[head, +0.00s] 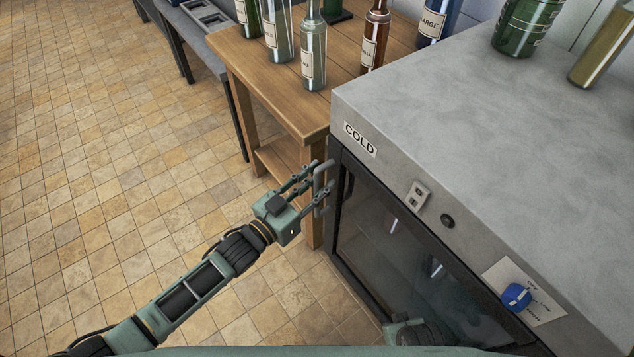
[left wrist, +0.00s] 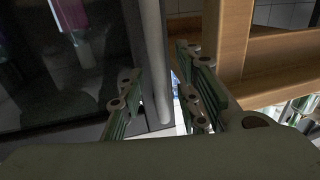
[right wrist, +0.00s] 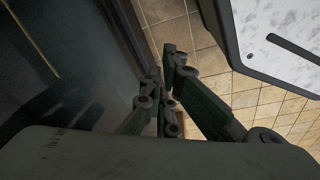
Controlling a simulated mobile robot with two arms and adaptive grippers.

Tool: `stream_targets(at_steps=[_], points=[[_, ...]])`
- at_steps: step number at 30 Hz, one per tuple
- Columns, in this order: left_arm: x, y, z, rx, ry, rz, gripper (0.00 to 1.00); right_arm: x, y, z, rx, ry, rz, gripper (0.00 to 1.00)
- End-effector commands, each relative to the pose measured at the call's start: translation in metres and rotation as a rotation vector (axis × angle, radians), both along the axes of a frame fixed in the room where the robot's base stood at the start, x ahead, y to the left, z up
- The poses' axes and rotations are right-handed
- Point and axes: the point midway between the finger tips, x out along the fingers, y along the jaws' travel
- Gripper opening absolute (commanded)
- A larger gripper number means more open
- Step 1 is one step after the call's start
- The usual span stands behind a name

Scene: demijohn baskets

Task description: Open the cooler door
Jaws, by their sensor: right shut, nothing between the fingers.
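The cooler (head: 470,130) is a grey box labelled COLD. Its dark-framed glass door (head: 385,235) looks closed, flush with the front. A grey vertical handle (head: 317,190) sits at the door's left edge and also shows as a bar in the left wrist view (left wrist: 153,55). My left gripper (head: 321,180) is at the handle, with its fingers apart on either side of the bar; whether they touch it is unclear. My right gripper (right wrist: 165,95) is shut and empty, low in front of the dark glass.
A wooden table (head: 270,80) with several bottles stands left of the cooler, close to my left gripper. The tiled floor (head: 120,150) at left is clear.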

Motion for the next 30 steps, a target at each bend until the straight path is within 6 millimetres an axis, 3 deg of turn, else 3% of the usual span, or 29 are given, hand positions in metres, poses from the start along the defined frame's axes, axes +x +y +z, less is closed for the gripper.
stream_targets(at_steps=[6, 17, 30], points=[[0.0, -0.0001, -0.0004, 0.001, 0.001, 0.0, 0.3, 0.0006, -0.0004, 0.0006, -0.001, -0.001, 0.0, 0.0], [-0.0001, 0.0001, -0.0005, 0.001, 0.001, 0.0, 0.0, 0.0005, -0.0004, 0.0003, -0.001, -0.002, 0.0, 0.0], [-0.0002, 0.0002, -0.0007, 0.001, 0.001, 0.0, 0.0, -0.0003, -0.0004, -0.0005, 0.0, 0.0, 0.0, 0.0]])
